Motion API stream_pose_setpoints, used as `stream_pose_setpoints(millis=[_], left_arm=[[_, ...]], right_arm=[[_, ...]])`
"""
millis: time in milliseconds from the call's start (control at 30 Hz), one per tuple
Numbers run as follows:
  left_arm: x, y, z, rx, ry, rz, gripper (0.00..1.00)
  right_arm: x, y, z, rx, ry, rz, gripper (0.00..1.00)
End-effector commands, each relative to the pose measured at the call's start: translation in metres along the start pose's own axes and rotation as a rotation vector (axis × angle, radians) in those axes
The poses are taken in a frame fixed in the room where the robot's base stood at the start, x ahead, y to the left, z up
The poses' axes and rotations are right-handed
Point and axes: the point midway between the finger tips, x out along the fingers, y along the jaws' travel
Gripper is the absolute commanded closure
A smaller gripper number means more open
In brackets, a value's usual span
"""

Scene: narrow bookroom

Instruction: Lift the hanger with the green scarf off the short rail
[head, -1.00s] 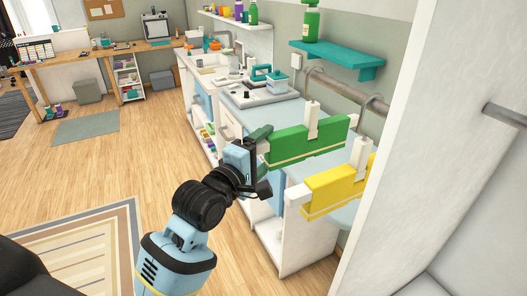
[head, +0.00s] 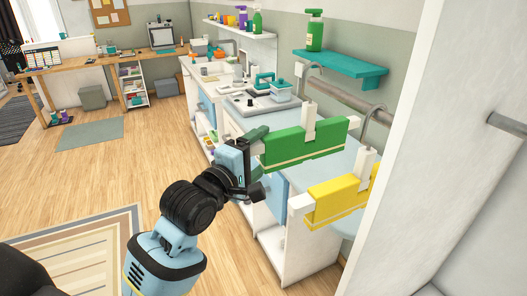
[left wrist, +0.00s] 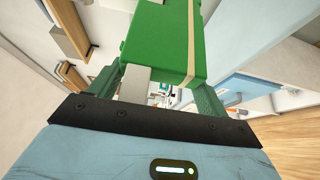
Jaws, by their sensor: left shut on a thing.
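The green scarf (head: 300,146) is draped over a white hanger (head: 309,120), and its grey hook (head: 312,66) shows at the upper end of the short rail (head: 345,97). The hook's top is above the rail; I cannot tell whether it is clear of it. My left gripper (head: 257,138) is shut on the hanger's left end. In the left wrist view the green scarf (left wrist: 167,40) fills the top middle, with the white hanger end (left wrist: 135,85) between the fingers. My right gripper is not in view.
A second hanger with a yellow scarf (head: 336,202) hangs from the rail at the right, close by. A teal shelf (head: 340,64) with a green bottle (head: 314,30) is above the rail. The white wall (head: 430,150) stands at right. Open floor (head: 90,170) lies left.

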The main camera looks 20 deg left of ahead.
Motion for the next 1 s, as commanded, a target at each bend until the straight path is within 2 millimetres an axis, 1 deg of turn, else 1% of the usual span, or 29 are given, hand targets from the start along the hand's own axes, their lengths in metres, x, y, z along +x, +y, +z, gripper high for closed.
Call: stream_pose_setpoints(millis=[1000], left_arm=[[-0.038,0.001,-0.021,-0.001,0.000,0.001,0.49]], right_arm=[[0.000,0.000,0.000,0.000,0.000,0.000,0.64]])
